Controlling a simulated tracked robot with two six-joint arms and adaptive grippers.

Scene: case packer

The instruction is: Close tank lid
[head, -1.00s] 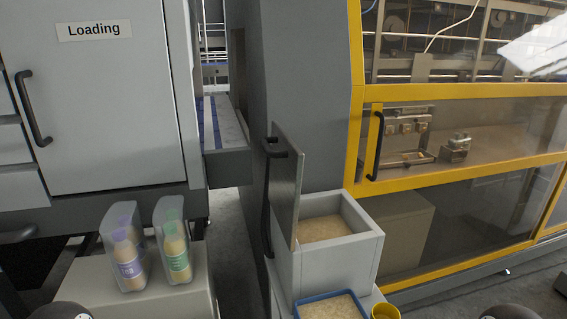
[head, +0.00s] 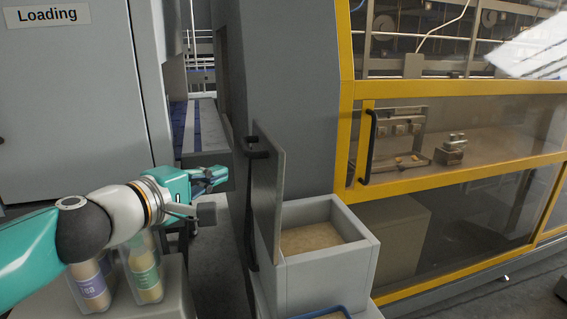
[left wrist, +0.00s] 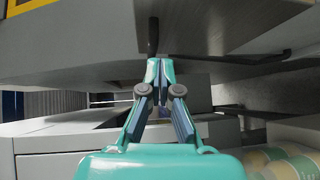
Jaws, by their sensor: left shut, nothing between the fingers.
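The tank (head: 330,272) is a grey open-topped box holding pale tan granules. Its lid (head: 268,195) stands upright on the tank's left side, with a dark handle (head: 256,147) on its left face. My left gripper (head: 222,176) is shut and empty, a little left of the lid and slightly below the handle's upper end. In the left wrist view the gripper (left wrist: 159,62) has its fingertips together, close under a dark bar and a large grey panel. I cannot tell whether they touch. My right gripper is not in view.
Two clear containers with bottles (head: 144,270) stand on a pale stand below my left arm. A blue-rimmed tray (head: 330,313) is at the tank's front. A yellow-framed machine guard (head: 440,95) stands at the right, and the Loading cabinet (head: 70,100) at the left.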

